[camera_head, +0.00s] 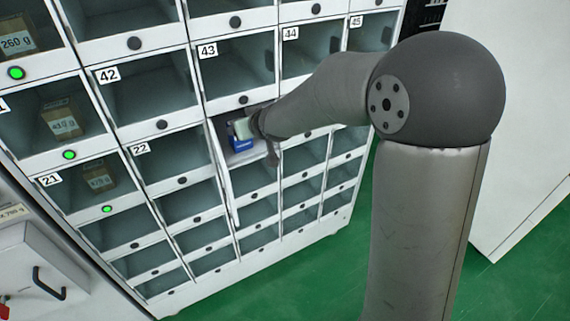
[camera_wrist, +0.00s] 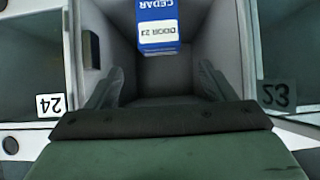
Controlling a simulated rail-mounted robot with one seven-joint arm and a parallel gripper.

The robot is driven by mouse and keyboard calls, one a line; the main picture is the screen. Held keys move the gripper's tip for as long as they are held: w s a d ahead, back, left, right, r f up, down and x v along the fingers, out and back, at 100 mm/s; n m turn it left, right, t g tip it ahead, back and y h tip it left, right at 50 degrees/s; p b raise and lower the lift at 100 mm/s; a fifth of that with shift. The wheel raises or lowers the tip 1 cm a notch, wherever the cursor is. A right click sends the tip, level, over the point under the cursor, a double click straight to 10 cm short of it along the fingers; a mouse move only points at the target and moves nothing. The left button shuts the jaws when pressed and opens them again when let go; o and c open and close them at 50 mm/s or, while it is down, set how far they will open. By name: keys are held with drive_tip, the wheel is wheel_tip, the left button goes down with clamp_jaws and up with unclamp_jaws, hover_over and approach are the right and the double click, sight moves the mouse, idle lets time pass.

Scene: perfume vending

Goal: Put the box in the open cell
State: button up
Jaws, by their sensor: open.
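The box (camera_wrist: 158,30) is blue with a white label reading CEDAR and DOOR 23, upside down in the wrist view. It is inside the open cell (camera_wrist: 190,68), beyond my fingertips. In the head view the blue box (camera_head: 241,144) shows in the open cell below number 43, partly hidden by my wrist. My gripper (camera_wrist: 158,88) is open at the cell mouth, one finger on each side, with a gap between fingers and box. In the head view my gripper (camera_head: 257,126) is mostly hidden.
Numbered cells with glass doors surround the open one, including 22 (camera_head: 168,160) and 43 (camera_head: 235,70). Some closed cells at left hold brown cartons (camera_head: 60,118) with green lights. A drawer unit with a black handle (camera_head: 48,283) stands at lower left. Green floor (camera_head: 430,258) is clear at right.

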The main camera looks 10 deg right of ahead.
drive_tip(key=s+d+f+m+g+h, duration=0.1)
drive_tip(key=s+d+g, duration=0.2)
drive_tip(key=s, duration=0.9)
drive_tip(key=s+d+f+m+g+h, duration=0.1)
drive_tip(key=s+d+g, duration=0.2)
drive_tip(key=s, duration=0.9)
drive_tip(key=s+d+f+m+g+h, duration=0.1)
drive_tip(key=s+d+g, duration=0.3)
drive_tip(key=s+d, duration=0.4)
drive_tip(key=s+m+h, duration=0.1)
drive_tip(key=s, duration=0.2)
drive_tip(key=shift+s+d+f, duration=0.3)
drive_tip(key=shift+s+f, duration=0.05)
drive_tip(key=shift+s, duration=0.05)
